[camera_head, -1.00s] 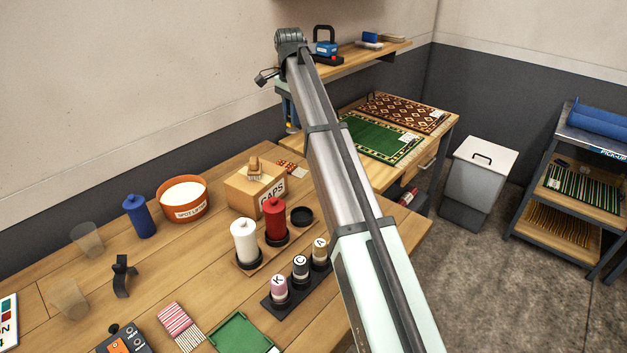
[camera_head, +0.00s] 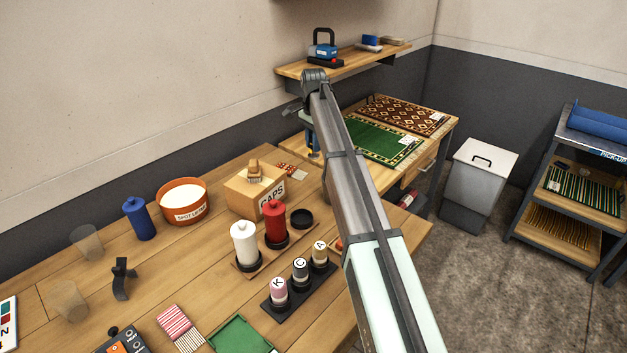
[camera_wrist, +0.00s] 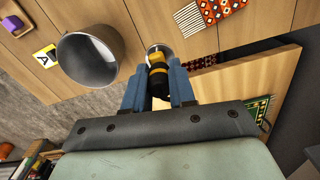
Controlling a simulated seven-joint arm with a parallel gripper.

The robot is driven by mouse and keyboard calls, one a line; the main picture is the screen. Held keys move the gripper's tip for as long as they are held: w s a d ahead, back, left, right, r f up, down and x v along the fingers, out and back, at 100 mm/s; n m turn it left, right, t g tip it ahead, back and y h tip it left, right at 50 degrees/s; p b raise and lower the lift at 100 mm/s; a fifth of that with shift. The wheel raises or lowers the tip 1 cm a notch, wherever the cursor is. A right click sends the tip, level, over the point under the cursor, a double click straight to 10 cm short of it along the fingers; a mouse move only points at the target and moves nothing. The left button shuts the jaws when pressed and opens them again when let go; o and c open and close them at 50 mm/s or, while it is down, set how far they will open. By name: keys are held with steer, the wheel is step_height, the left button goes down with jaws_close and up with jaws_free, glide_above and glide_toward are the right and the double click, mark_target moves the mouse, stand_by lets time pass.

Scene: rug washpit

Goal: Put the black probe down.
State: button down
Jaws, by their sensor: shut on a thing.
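My gripper (camera_wrist: 159,82) shows in the wrist view with two blue fingers, shut on the black probe (camera_wrist: 157,70), a dark piece with a yellow band. The probe is held above the wooden tabletop. A small pale round rim (camera_wrist: 160,50) shows just behind the probe's far end; I cannot tell whether they touch.
A grey round vessel (camera_wrist: 90,58) stands left of the probe in the wrist view. The bench (camera_head: 200,270) carries a cardboard box (camera_head: 250,192), an orange bowl (camera_head: 183,203), bottles and a black curved holder (camera_head: 122,278). A table with rugs (camera_head: 375,140) lies beyond.

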steer(key=shift+f, duration=5.05)
steer(key=shift+f, duration=0.15)
steer(key=c, duration=0.9)
jaws_free()
steer(key=shift+c, duration=0.2)
step_height(320, 180, up, 12)
steer(key=shift+r, duration=0.15)
steer(key=shift+d, duration=0.1)
